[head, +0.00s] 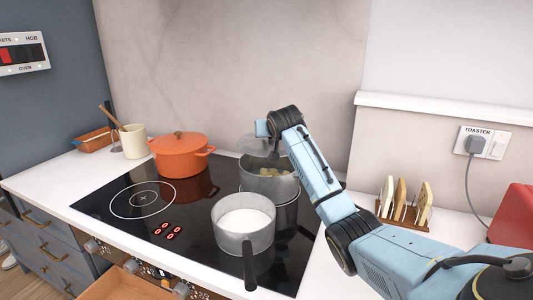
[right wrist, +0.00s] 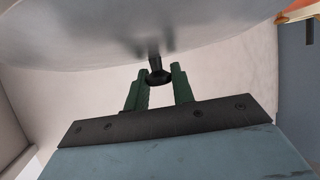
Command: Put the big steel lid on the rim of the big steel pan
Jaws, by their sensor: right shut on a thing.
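The big steel pan (head: 270,190) stands at the back right of the hob, with pale yellow lumps inside. The big steel lid (head: 250,147) is held up behind and above the pan, apart from its rim and partly hidden by my right arm. In the right wrist view the lid (right wrist: 120,30) fills the top of the picture, with its dark knob (right wrist: 158,77) between the green fingers. My right gripper (right wrist: 158,86) is shut on that knob. In the head view its fingers are hidden. My left gripper is not in view.
A saucepan of white liquid (head: 246,241) stands in front of the pan, its black handle towards me. An orange pot (head: 178,158) stands at the back left. A toast rack (head: 397,214) and red toaster (head: 514,214) are at right. The front left hob ring is clear.

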